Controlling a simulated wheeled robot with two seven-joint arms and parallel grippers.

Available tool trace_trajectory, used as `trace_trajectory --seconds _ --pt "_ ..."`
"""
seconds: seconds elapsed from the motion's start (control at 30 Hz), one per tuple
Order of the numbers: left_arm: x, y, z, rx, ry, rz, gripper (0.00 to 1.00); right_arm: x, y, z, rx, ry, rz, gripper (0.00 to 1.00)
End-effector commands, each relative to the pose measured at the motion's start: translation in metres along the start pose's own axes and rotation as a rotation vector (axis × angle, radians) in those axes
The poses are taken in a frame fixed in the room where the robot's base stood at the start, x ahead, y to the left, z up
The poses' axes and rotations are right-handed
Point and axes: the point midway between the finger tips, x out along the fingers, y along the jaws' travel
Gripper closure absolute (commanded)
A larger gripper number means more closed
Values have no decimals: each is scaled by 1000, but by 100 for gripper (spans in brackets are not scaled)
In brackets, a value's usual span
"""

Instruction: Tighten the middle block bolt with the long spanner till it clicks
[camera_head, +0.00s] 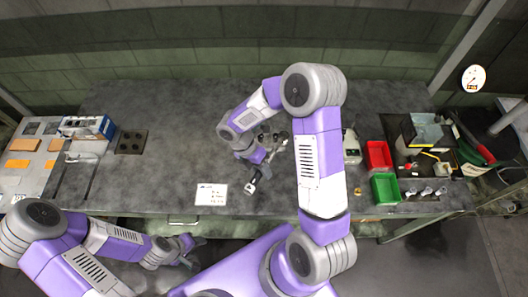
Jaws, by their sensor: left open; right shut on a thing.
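My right gripper (260,172) is low over the middle of the grey bench, shut on a small grey piece that looks like the long spanner, though it is too small and too covered to be sure. Small dark metal parts (283,136) show just behind the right wrist, partly hidden by my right arm; they may belong to the bolt block. The middle bolt cannot be made out, nor whether a spanner is seated on it. My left gripper (190,251) is open and empty in front of the bench's front edge, away from these parts.
A white printed card (211,194) lies left of the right gripper. A red bin (376,155) and a green bin (385,189) stand to the right, beside a dark tray of small parts. A dark plate with holes (131,142) lies left. The bench's left middle is clear.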

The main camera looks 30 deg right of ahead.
Motion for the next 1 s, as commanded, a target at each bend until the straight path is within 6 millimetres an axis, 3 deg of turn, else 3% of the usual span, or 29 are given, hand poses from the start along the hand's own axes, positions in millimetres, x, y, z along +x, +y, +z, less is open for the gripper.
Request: trace_trajectory --seconds 0.1,0.3,0.57,1.0 --pt "-17 6 1 0 0 0 49 -16 -8 11 -263 -133 -2 100" --pt "-25 10 1 0 0 0 49 -27 -8 23 -509 -257 -4 100" --pt "-20 8 1 0 0 0 49 -22 -4 26 -548 -277 -4 100" --pt "8 -3 0 0 0 0 49 6 10 26 -544 -275 -3 100"
